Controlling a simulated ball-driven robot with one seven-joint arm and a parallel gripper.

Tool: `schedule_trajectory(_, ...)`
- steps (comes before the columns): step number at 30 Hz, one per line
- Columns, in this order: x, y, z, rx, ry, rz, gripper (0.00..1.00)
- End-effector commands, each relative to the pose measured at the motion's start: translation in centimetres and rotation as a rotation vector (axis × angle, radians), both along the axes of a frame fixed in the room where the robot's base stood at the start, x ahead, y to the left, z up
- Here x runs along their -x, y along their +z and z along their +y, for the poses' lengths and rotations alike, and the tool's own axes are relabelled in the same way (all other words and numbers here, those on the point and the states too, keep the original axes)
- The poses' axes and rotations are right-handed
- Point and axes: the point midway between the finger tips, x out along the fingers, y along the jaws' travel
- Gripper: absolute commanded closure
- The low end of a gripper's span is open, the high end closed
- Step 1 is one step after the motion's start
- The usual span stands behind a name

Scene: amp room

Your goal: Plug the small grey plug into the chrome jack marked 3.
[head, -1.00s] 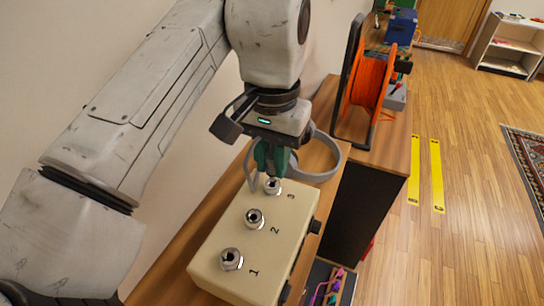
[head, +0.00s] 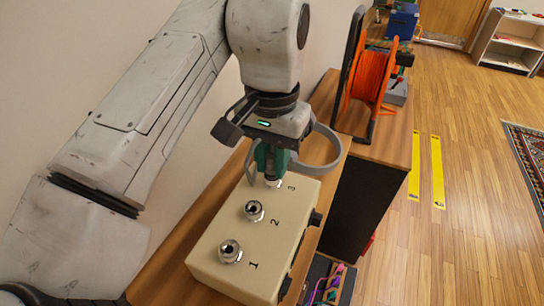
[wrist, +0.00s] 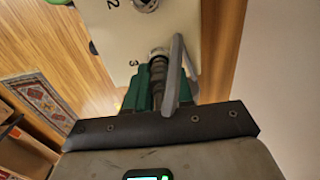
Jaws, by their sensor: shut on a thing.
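The cream box (head: 235,268) has three chrome jacks in a row, marked 1, 2 and 3. Jack 1 (head: 230,251) and jack 2 (head: 254,211) are empty. Jack 3 (head: 274,184) is at the far end, mostly covered by my gripper (head: 271,170). My gripper's green fingers are shut on the small grey plug (wrist: 157,72), which points at jack 3. In the wrist view the plug overlaps the chrome ring of jack 3 (wrist: 157,52). I cannot tell how far its tip is inside. A grey strip (wrist: 177,75) runs beside the plug.
The box stands on a wooden bench top (head: 173,262) along the wall. An orange cable reel (head: 371,78) stands on the cabinet beyond. A dark tray with coloured leads (head: 327,285) is low at the right. The floor to the right is open, with yellow strips (head: 437,170).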

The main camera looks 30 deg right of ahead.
Motion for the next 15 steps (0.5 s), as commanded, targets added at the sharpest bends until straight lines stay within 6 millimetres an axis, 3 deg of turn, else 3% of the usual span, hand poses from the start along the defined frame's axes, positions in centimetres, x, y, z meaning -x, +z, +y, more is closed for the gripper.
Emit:
schedule_trajectory(2,0.0,0.01,0.0,0.0,0.0,0.0,1.0)
schedule_trajectory(3,-0.01,0.01,0.01,0.0,0.0,0.0,0.75)
schedule_trajectory(11,-0.01,0.01,0.01,0.0,0.0,0.0,0.5)
schedule_trajectory(15,-0.01,0.01,0.01,0.0,0.0,0.0,0.49)
